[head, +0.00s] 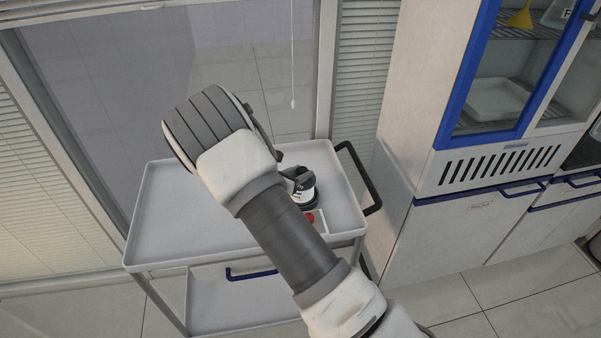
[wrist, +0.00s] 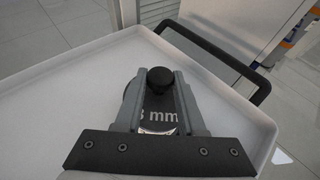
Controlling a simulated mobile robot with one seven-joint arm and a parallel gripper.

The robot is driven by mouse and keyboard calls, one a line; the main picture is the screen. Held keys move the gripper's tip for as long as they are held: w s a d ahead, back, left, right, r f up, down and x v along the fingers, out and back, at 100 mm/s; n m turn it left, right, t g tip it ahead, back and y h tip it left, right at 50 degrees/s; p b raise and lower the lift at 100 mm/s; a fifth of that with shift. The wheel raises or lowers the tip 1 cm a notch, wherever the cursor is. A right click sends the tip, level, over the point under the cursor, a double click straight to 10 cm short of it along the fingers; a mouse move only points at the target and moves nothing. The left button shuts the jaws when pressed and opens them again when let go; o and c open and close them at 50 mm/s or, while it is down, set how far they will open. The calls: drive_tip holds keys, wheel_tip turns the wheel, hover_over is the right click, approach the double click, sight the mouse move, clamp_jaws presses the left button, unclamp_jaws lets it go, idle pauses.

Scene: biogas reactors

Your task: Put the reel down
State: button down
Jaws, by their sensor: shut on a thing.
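The reel (wrist: 158,114) is a dark round piece marked "3 mm", with a black knob on top. In the wrist view it sits between the two grey fingers of my gripper (wrist: 159,78), which is shut on it. In the head view, a small black-and-white object, apparently the reel (head: 304,198), shows beside my forearm, over the right part of the white cart tray (head: 165,222). My arm hides much of the gripper there. I cannot tell whether the reel touches the tray. The tray surface (wrist: 85,90) is below it in the wrist view.
A small red round piece (head: 310,217) is on the tray near my forearm. The cart has a black handle (head: 366,180) at its right. A blue-trimmed cabinet (head: 420,165) stands to the right, a window behind. The tray's left part is clear.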

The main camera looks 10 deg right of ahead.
drive_tip(key=shift+f+b, duration=0.3)
drive_tip(key=shift+f, duration=0.05)
drive_tip(key=c, duration=0.5)
unclamp_jaws()
